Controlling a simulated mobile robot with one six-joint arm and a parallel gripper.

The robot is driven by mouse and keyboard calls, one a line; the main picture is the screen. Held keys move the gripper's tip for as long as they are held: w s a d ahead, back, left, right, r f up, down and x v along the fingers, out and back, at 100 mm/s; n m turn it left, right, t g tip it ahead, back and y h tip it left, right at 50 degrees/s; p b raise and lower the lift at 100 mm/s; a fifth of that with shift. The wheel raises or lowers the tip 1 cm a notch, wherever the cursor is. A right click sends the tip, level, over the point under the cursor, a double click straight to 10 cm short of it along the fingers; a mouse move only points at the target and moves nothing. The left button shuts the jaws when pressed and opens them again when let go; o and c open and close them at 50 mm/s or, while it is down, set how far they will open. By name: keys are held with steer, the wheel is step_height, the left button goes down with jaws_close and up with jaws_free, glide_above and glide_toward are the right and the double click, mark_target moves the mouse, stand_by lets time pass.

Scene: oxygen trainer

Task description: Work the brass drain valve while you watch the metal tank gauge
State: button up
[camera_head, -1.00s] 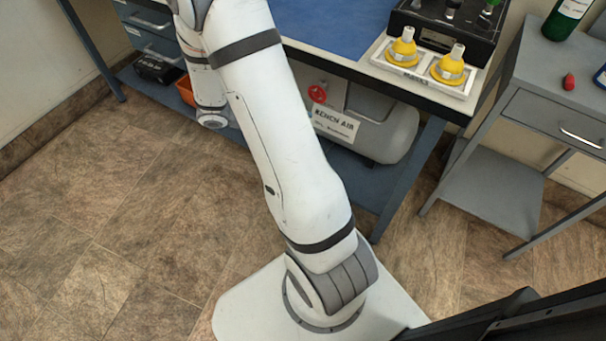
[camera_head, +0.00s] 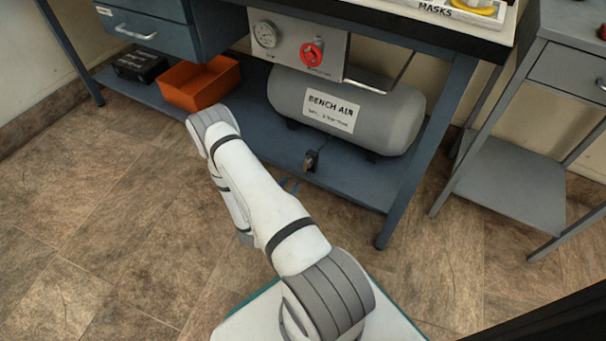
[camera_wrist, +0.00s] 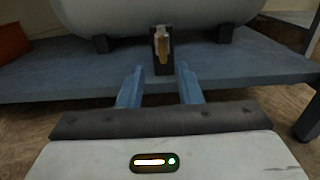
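The brass drain valve (camera_head: 310,160) is a small brass piece on a dark block, low in front of the grey tank (camera_head: 390,112) labelled BENCH AIR. In the wrist view the brass valve (camera_wrist: 162,45) stands upright, straight ahead. My gripper (camera_wrist: 159,72) is open and empty, its two blue fingers pointing at the block, one to each side of it in the picture. The valve seems a little beyond the fingertips. In the head view my arm hides most of the gripper.
A red handwheel (camera_head: 312,54) is on the panel right of the gauge. The tank stands on a blue lower shelf (camera_head: 345,182) with an orange bin (camera_head: 200,84) and a black case (camera_head: 141,66). A table leg (camera_head: 425,150) stands right. A grey cart (camera_head: 515,180) is beyond it.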

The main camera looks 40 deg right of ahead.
mark_target(305, 167)
steer(key=b+x, duration=0.2)
steer(key=x, duration=0.5)
steer(key=shift+d+b, duration=0.25)
steer(key=shift+b, duration=0.05)
steer(key=shift+w, duration=0.1)
steer(key=shift+c, duration=0.4)
jaws_close()
steer(key=shift+a, duration=0.1)
